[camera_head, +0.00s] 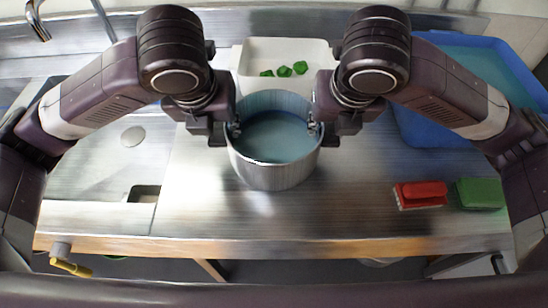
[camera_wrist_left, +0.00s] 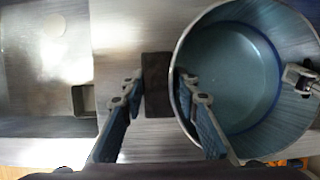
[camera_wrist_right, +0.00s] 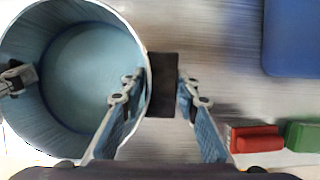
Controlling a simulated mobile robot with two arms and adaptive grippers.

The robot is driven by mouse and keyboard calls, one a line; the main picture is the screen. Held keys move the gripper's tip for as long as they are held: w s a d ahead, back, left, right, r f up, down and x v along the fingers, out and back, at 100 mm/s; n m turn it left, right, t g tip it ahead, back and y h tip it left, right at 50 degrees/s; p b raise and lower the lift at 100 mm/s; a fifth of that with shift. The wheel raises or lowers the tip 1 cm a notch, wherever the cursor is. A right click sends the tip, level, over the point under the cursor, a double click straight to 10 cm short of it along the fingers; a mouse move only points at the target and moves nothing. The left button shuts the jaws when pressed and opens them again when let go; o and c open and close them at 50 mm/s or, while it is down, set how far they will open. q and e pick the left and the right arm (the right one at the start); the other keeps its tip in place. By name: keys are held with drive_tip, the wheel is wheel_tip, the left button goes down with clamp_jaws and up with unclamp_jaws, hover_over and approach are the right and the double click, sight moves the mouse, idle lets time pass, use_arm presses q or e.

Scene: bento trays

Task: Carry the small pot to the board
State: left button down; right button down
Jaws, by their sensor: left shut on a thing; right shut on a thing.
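The small pot (camera_head: 272,178) is a round metal pot with a bluish inside and dark side handles, upright at the centre of the head view. Its inside also shows in the left wrist view (camera_wrist_left: 235,75) and the right wrist view (camera_wrist_right: 88,70). My left gripper (camera_head: 229,130) is shut on its left side, with one finger inside the rim and one beyond the dark handle. My right gripper (camera_head: 318,128) is shut on its right side in the same way. I cannot tell whether the pot touches the counter. I cannot make out a board.
A white container (camera_head: 252,50) with green pieces stands close behind the pot. A blue tray (camera_head: 420,130) is at the right. A red brush (camera_head: 421,194) and a green block (camera_head: 480,193) lie at the front right. The steel counter in front of the pot is clear.

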use_arm(q)
drive_tip(key=shift+w+a+f+b, duration=0.1)
drive_tip(key=shift+a+f+b, duration=0.05)
drive_tip(key=shift+f+b, duration=0.45)
use_arm(e)
drive_tip(key=shift+w+d+f, duration=0.1)
drive_tip(key=shift+d+f, duration=0.05)
drive_tip(key=shift+f, duration=0.5)
use_arm(q)
drive_tip(key=c, duration=1.8)
unclamp_jaws()
use_arm(e)
drive_tip(key=c, duration=1.8)
unclamp_jaws()
use_arm(q)
drive_tip(key=o, duration=0.3)
use_arm(e)
drive_tip(key=o, duration=0.3)
drive_tip(key=shift+r, duration=0.1)
use_arm(q)
drive_tip(key=shift+r, duration=0.15)
drive_tip(key=v, duration=1.2)
use_arm(e)
drive_tip(key=v, duration=1.2)
drive_tip(key=shift+s, duration=0.2)
use_arm(q)
drive_tip(key=shift+s, duration=0.2)
